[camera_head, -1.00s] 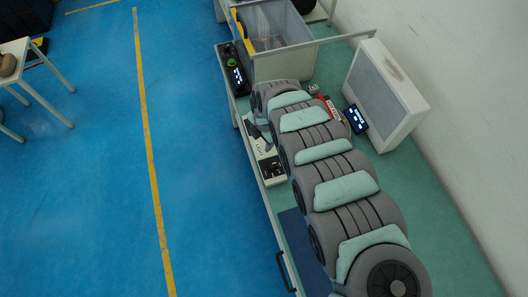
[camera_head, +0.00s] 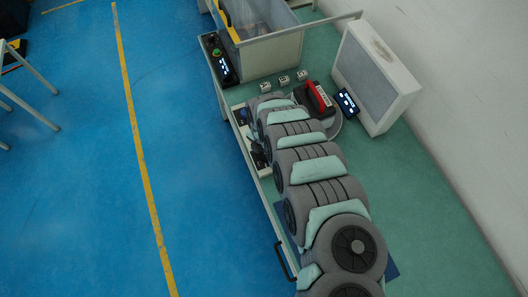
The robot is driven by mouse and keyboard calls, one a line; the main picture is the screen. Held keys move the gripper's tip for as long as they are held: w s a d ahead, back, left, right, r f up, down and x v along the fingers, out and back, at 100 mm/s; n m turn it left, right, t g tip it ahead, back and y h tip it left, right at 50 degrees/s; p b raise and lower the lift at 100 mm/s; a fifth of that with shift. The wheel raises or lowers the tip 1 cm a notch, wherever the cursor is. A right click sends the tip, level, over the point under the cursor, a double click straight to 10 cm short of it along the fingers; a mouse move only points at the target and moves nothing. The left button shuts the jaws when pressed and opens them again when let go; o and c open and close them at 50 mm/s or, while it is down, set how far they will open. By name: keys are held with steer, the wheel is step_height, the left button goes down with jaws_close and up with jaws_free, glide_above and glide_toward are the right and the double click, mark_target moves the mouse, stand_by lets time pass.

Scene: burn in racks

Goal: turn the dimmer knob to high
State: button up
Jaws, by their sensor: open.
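A white control panel (camera_head: 263,167) lies at the left edge of the green bench, largely hidden by my arm. A small blue-dark round part (camera_head: 243,114) shows at its far end; it may be the dimmer knob, but its setting is too small to read. My gripper (camera_head: 256,144) shows only as a small dark shape beside the far end of my arm, low over the panel. It is open, with nothing seen between its fingers. I cannot tell whether it touches the knob.
A black box (camera_head: 222,62) with a green button and lit display stands at the back left, next to a grey bin (camera_head: 273,55). Small white blocks (camera_head: 284,80), a red-and-black device (camera_head: 318,98), a small display (camera_head: 347,103) and a white-framed panel (camera_head: 376,78) stand to the right.

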steer(key=shift+w, duration=0.1)
steer(key=shift+c, duration=0.4)
jaws_close()
